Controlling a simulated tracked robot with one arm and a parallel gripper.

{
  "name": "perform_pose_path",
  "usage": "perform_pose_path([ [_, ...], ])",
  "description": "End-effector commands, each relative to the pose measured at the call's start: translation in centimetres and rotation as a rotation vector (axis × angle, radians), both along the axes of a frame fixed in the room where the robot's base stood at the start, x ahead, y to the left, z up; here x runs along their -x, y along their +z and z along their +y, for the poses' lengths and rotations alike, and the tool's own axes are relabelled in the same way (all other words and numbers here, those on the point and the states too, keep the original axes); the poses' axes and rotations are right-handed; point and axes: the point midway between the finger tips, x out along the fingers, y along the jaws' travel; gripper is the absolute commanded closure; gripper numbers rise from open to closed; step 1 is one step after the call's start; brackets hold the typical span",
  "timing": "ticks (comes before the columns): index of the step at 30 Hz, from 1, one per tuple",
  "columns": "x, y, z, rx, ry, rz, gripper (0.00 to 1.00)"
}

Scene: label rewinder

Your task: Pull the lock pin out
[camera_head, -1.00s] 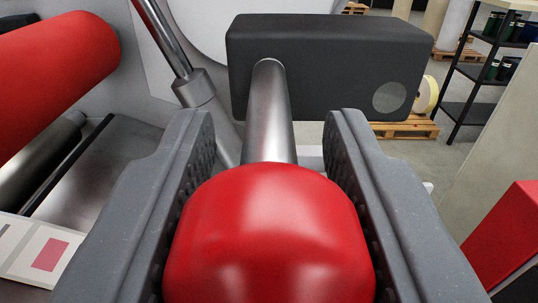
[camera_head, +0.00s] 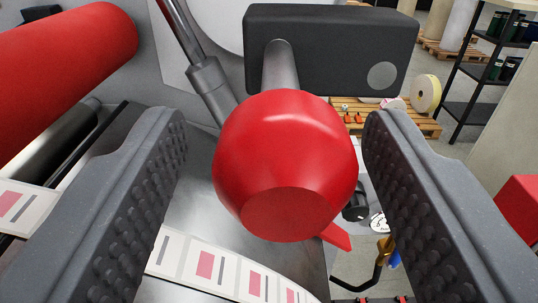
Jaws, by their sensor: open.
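A red knob (camera_head: 284,165) on a metal shaft (camera_head: 281,66) sits in the middle of the view. The shaft runs back to a dark grey block (camera_head: 331,50). I take the knob and shaft to be the lock pin. My gripper (camera_head: 275,130) is open, with one ridged grey finger on each side of the knob. There is a visible gap between the knob and both fingers. The knob's flat end faces the camera.
A red roller (camera_head: 65,70) lies at the upper left, and a metal rod (camera_head: 208,85) slants down left of the block. A label strip (camera_head: 225,272) crosses below. A red lever tip (camera_head: 336,237) shows under the knob. A shelf (camera_head: 475,75) and a pallet (camera_head: 415,122) stand behind at right.

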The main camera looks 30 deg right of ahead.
Motion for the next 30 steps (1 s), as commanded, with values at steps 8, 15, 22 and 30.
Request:
perform_pose_path([
  [8, 3.4, 0.0, 2.1, 0.000, -0.001, -0.002, 0.45],
  [15, 6.2, -0.1, 4.1, 0.000, -0.001, -0.001, 0.45],
  [22, 8.4, -0.2, 5.6, -0.001, -0.001, 0.000, 0.45],
  [30, 9.3, -0.1, 6.3, -0.001, -0.001, 0.000, 0.45],
])
